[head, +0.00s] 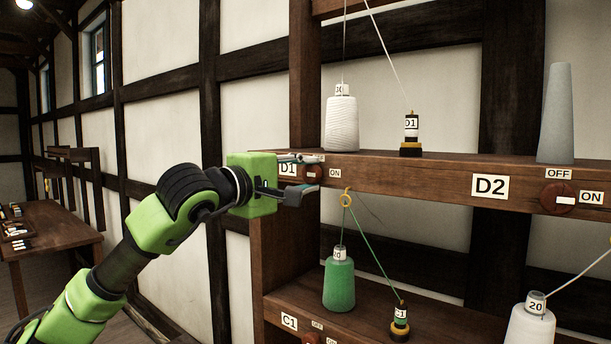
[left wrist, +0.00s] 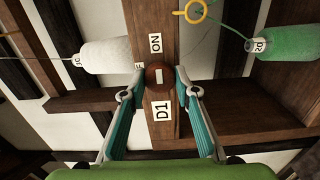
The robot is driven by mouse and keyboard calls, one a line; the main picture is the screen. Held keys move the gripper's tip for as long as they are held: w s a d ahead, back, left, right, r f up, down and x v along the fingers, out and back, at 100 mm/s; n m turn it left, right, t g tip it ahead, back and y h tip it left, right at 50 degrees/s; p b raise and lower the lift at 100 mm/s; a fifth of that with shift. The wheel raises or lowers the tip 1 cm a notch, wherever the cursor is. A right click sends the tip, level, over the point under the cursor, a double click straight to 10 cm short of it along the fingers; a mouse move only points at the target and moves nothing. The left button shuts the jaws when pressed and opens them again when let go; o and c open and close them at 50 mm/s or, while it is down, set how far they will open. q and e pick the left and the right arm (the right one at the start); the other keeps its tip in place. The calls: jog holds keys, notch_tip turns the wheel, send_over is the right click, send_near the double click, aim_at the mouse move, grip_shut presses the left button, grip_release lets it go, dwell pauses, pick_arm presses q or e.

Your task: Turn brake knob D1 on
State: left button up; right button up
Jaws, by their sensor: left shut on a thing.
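Brake knob D1 (left wrist: 151,77) is a round brown knob with a white mark on the front board of the upper shelf. In the left wrist view its mark lies along the line from the D1 label (left wrist: 161,111) to the ON label (left wrist: 155,43). My left gripper (head: 305,172) is at the knob. Its fingertips are shut on opposite sides of the knob in the left wrist view (left wrist: 158,82). In the head view the gripper hides most of the knob; the OFF label there is partly covered. My right gripper is not in view.
On the shelf (head: 400,176) stand a white yarn cone (head: 341,121), a small D1 bobbin (head: 411,135) and a grey cone (head: 556,115). Knob D2 (head: 550,198) is to the right. A green cone (head: 338,285) stands below. A yellow ring (head: 346,200) hangs near the gripper.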

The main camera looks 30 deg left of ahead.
pick_arm(q)
jog(key=o, duration=1.1)
jog(key=shift+s, duration=0.1)
jog(key=s, duration=1.1)
jog(key=shift+s+a, duration=0.4)
jog(key=shift+a, duration=0.05)
